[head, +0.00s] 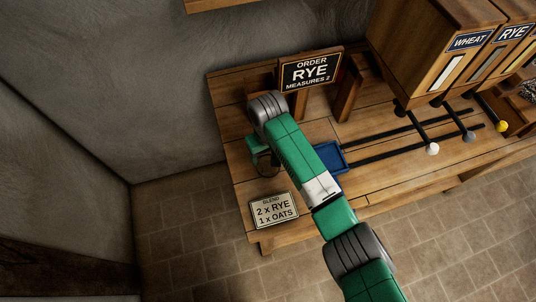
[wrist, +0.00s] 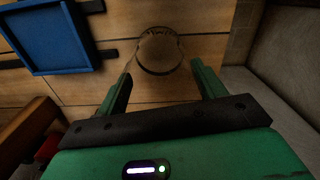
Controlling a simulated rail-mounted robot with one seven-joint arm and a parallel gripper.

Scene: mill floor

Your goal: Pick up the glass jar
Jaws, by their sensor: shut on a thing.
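The glass jar (wrist: 158,50) is clear and round, seen from above in the wrist view. In the head view the jar (head: 267,167) shows as a dark outline near the left end of the wooden bench, partly hidden by my arm. My gripper (wrist: 161,68) has its two green fingers on either side of the jar and is shut on it. In the head view my gripper (head: 258,149) is mostly covered by my arm. Whether the jar is lifted clear of the bench cannot be told.
A blue tray (wrist: 48,35) lies beside the jar, on dark rails; it also shows in the head view (head: 330,157). An order sign (head: 310,72) stands behind, and a blend card (head: 273,210) is at the front edge. Wheat (head: 440,50) and rye (head: 502,50) bins with levers stand right.

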